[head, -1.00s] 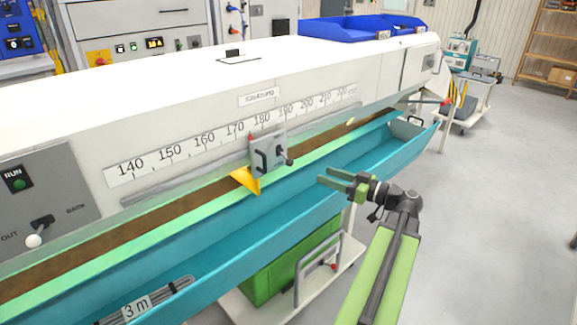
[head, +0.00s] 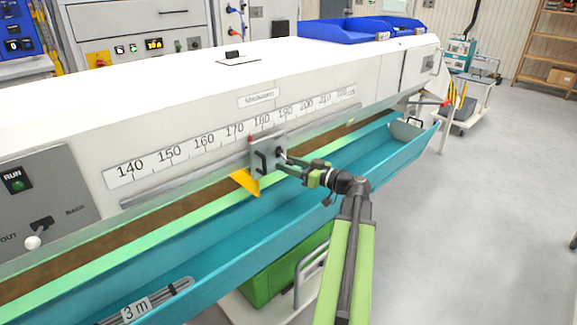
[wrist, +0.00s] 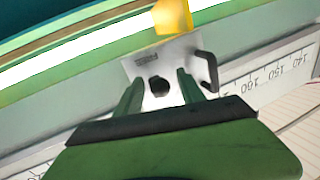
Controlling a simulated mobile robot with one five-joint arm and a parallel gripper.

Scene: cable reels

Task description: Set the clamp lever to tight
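The grey stop block (head: 266,158) sits on the rail below the length scale, near the 170–180 marks. Its clamp lever shows in the wrist view as a dark round knob end (wrist: 158,88) on the plate; which way it is set cannot be told. In the head view its dark end (head: 280,151) is partly hidden by my gripper. My gripper (head: 279,161) is at the right side of the block. In the wrist view my gripper (wrist: 159,84) has its two fingers apart, one on each side of the knob. Contact cannot be told.
A black loop handle (head: 261,162) stands beside the lever on the block, close to a finger. A yellow pointer (head: 245,181) hangs below the block. The teal trough (head: 215,232) runs under my gripper. The white machine body (head: 200,110) is behind.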

